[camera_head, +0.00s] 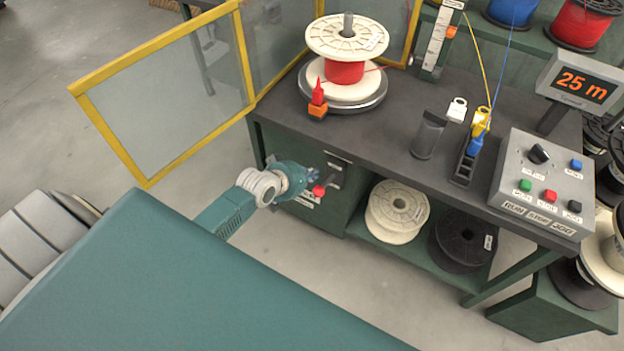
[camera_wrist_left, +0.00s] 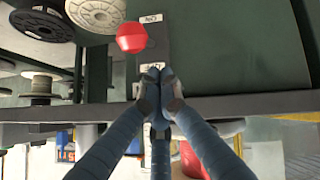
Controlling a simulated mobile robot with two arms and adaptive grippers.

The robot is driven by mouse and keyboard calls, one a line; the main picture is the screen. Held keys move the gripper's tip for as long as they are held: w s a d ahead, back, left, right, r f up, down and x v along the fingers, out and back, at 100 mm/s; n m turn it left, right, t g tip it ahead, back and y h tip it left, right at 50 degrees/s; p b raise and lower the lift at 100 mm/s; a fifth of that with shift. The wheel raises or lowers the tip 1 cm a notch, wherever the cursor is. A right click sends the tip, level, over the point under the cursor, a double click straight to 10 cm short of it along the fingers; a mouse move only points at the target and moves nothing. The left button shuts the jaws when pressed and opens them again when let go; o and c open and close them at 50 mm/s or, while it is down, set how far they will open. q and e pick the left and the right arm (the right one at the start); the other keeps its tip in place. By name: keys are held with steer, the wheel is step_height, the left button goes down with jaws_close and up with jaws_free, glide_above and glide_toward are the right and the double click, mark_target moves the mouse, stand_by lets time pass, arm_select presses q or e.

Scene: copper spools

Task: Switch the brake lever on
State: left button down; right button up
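The brake lever shows as a red knob (camera_head: 319,190) at the front of the dark green cabinet under the bench. In the left wrist view the red knob (camera_wrist_left: 131,37) stands out from a grey plate (camera_wrist_left: 156,48) with white labels. I cannot read the labels clearly, so the lever's on or off setting is unclear. My left gripper (camera_head: 308,178) is close to the knob in the head view. In the left wrist view my left gripper (camera_wrist_left: 159,76) has its blue fingertips together, empty, below and right of the knob and apart from it. My right gripper is not in view.
The bench top (camera_head: 395,125) is above the gripper. A white spool (camera_head: 397,208) and a black spool (camera_head: 463,240) sit on the shelf to the right. A yellow-framed guard panel (camera_head: 165,100) stands at the left. Open floor (camera_head: 345,270) lies in front of the bench.

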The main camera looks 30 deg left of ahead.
arm_select(q)
steer(key=shift+s+d+f, duration=0.35)
steer(key=shift+s+f, duration=0.1)
steer(key=shift+f, duration=0.15)
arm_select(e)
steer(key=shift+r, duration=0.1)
